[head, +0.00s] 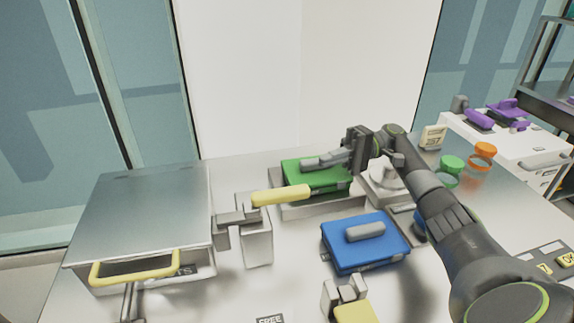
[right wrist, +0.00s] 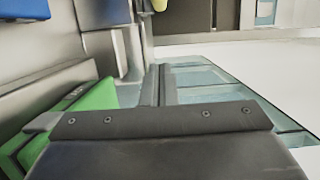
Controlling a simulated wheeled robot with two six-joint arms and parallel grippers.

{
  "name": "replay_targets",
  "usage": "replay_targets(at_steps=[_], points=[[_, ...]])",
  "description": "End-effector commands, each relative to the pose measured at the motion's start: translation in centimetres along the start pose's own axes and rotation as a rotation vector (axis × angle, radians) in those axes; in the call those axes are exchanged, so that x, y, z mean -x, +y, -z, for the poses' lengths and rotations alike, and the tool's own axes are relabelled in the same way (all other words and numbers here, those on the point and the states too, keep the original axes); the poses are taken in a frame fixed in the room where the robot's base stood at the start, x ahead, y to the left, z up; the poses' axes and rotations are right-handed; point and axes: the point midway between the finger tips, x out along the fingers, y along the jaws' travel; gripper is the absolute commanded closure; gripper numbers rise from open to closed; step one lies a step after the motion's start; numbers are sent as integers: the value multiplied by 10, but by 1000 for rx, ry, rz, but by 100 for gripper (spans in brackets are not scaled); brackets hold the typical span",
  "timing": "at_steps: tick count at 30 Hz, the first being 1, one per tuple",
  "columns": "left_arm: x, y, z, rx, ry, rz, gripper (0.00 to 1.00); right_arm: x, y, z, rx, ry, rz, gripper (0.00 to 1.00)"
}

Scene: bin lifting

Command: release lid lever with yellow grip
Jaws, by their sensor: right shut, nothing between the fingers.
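The lever with the yellow grip (head: 281,195) sticks out to the right from a grey metal bracket (head: 243,215) beside the steel lidded box (head: 140,205). The grip lies roughly level, close to the front of the green bin. A small piece of yellow also shows at the top of the right wrist view (right wrist: 158,5). My right gripper (head: 322,160) is shut and empty over the green bin (head: 310,178), behind and to the right of the grip, apart from it. The bin's top is partly hidden by the gripper. My left gripper is not in view.
The steel box has a yellow front handle (head: 135,268). A blue bin (head: 366,247) with a grey handle stands in front of the green one. Another yellow-ended part (head: 355,312) is at the bottom edge. Green (head: 452,164) and orange (head: 485,150) lidded jars stand at right.

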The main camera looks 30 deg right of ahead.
Motion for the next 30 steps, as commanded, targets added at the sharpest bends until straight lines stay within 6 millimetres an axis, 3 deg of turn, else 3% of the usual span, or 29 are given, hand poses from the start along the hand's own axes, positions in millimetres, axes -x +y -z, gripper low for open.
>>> replay_targets(at_steps=[9,17,22,30], points=[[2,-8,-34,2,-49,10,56,0,-1,-1,4,-4,3,100],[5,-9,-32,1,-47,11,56,-7,-1,-1,2,-6,3,100],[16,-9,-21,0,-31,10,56,-32,-3,-1,3,-8,4,100],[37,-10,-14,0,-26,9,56,-92,-5,-2,3,-7,6,100]])
